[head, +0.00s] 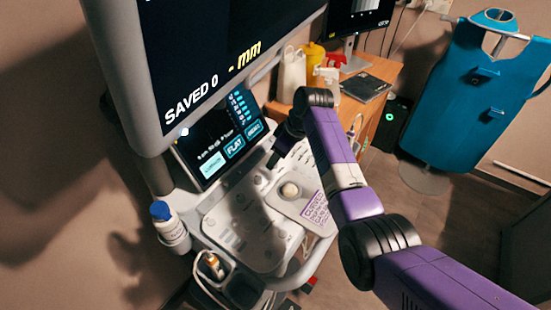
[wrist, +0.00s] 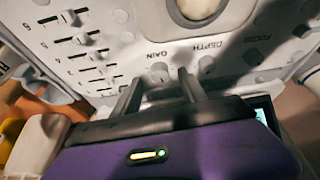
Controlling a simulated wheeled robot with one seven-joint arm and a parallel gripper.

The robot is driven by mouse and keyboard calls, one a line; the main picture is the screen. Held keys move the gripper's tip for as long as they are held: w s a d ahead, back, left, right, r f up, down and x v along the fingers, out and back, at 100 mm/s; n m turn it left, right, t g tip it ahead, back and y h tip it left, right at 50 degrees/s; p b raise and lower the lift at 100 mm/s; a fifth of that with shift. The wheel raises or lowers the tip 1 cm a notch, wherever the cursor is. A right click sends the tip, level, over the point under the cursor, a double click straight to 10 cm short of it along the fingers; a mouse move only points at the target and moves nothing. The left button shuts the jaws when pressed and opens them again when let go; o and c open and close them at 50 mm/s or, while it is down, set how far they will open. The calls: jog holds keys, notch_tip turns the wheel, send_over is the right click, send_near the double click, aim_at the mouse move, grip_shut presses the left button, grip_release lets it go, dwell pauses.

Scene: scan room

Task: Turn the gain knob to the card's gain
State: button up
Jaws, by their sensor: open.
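The gain knob (wrist: 160,73) is a small grey knob beside the word GAIN on the console panel. In the wrist view it sits between the tips of my gripper (wrist: 159,77). The two dark fingers are apart, one on either side; I cannot tell if either touches it. In the head view my gripper (head: 276,157) is over the upper part of the panel, and I cannot pick out the gain knob. The card (head: 315,208), white with purple print, lies on the console's right side; it reads CURVED, with smaller lines too blurred to read surely.
A depth knob (wrist: 206,66) stands close beside the gain knob. A trackball (head: 289,190) and slider rows (wrist: 80,40) share the panel. The touchscreen (head: 222,140) and large monitor (head: 215,60) rise behind. A blue-capped bottle (head: 167,224) hangs at left.

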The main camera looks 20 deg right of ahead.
jog(key=shift+x, duration=1.05)
grip_shut()
jog(key=shift+a+m+p, duration=0.1)
jog(key=shift+m+p, duration=0.2)
jog(key=shift+a+r+m+t+h+p, duration=0.1)
jog(key=shift+m+t+h+p, duration=0.3)
jog(key=shift+m+p, duration=0.65)
jog(key=shift+m+h+p, duration=0.35)
jog(key=shift+m+h, duration=0.25)
jog(key=shift+m, duration=0.95)
